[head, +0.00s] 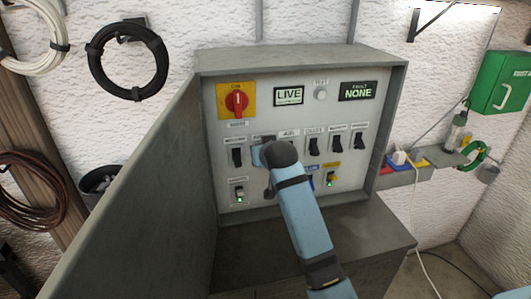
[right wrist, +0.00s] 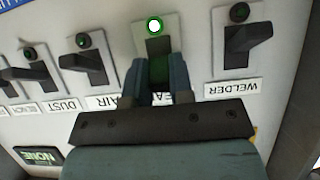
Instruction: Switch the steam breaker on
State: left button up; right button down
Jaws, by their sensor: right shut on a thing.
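The steam breaker (right wrist: 159,47) is in the right wrist view, which shows the panel upside down. Its label is mostly covered, with only "EA" readable. The round lamp (right wrist: 154,26) by it is lit bright white with a green rim. My right gripper (right wrist: 164,72) is shut around the breaker's lever, a finger on each side, with a green part showing between them. In the head view my right gripper (head: 260,157) reaches the upper breaker row and hides most of that breaker. My left gripper is not in view.
The panel (head: 220,110) has a red rotary handle (head: 237,101), a "LIVE" display (head: 289,96) and a "FAULT NONE" display (head: 358,91). The open cabinet door (head: 150,215) stands at left.

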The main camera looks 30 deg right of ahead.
jog(key=c, duration=1)
grip_release()
jog(key=shift+f, duration=0.1)
jog(key=b+v, duration=0.2)
jog(key=v, duration=1.1)
jog(key=shift+s+r, duration=0.25)
jog(key=shift+s, duration=0.05)
jog(key=shift+a, duration=0.1)
